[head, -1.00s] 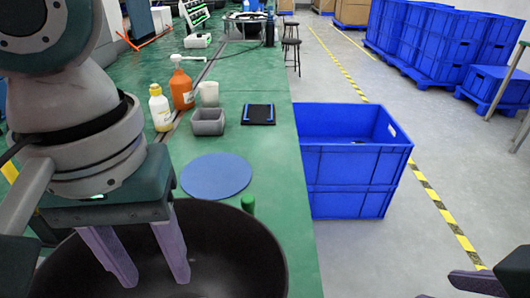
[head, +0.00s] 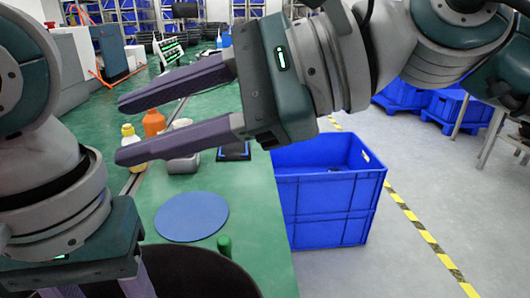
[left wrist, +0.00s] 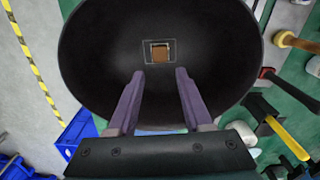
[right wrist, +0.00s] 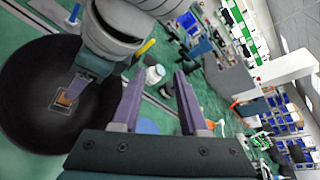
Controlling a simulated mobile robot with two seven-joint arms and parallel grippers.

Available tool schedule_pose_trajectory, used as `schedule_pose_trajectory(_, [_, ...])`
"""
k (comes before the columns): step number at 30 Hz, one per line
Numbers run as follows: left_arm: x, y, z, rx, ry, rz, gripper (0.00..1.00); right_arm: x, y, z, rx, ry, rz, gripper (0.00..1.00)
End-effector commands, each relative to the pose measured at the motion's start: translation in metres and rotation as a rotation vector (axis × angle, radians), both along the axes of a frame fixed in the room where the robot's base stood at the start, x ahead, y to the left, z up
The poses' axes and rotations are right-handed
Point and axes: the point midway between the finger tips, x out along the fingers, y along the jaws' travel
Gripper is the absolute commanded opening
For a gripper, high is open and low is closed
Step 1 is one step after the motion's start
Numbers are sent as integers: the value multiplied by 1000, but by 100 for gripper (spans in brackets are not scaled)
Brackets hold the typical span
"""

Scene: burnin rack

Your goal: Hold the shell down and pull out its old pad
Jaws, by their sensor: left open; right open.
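The shell is a large dark bowl, seen whole in the left wrist view (left wrist: 100,50) and partly at the bottom of the head view (head: 190,275). The old pad (left wrist: 160,52) is a small brown square in a thin square outline on the shell's inner floor. My left gripper (left wrist: 160,72) is open and points down into the shell; the right wrist view shows its fingers close to the pad (right wrist: 64,98), contact unclear. My right gripper (head: 120,130) is open and empty, sideways above the bench, beyond the shell and pointing left.
A blue round disc (head: 191,216) lies on the green bench (head: 255,205) beside the shell, near a small green peg (head: 224,245). A blue crate stack (head: 330,200) stands right of the bench.

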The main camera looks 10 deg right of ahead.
Motion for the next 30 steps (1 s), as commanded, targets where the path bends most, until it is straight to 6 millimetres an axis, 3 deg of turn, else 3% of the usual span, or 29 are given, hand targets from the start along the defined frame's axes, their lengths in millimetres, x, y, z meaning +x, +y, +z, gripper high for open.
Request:
schedule_pose_trajectory(2, [0,0,0,0,0,0,50,-10,-11,-33,-278,-137,153,43])
schedule_pose_trajectory(3, [0,0,0,0,0,0,50,-24,-12,-48,-394,-193,261,43])
schedule_pose_trajectory(6, [0,0,0,0,0,0,50,-46,-31,-79,-653,-311,495,43])
schedule_pose_trajectory(12, [0,0,0,0,0,0,50,-60,-77,-106,-980,-422,798,43])
schedule_pose_trajectory(16, [0,0,0,0,0,0,50,-63,-89,-113,-1055,-437,871,43])
schedule_pose_trajectory(20, [0,0,0,0,0,0,50,-64,-88,-128,-1063,-437,884,43])
schedule_pose_trajectory(30, [0,0,0,0,0,0,50,-64,-74,-187,-1060,-435,882,43])
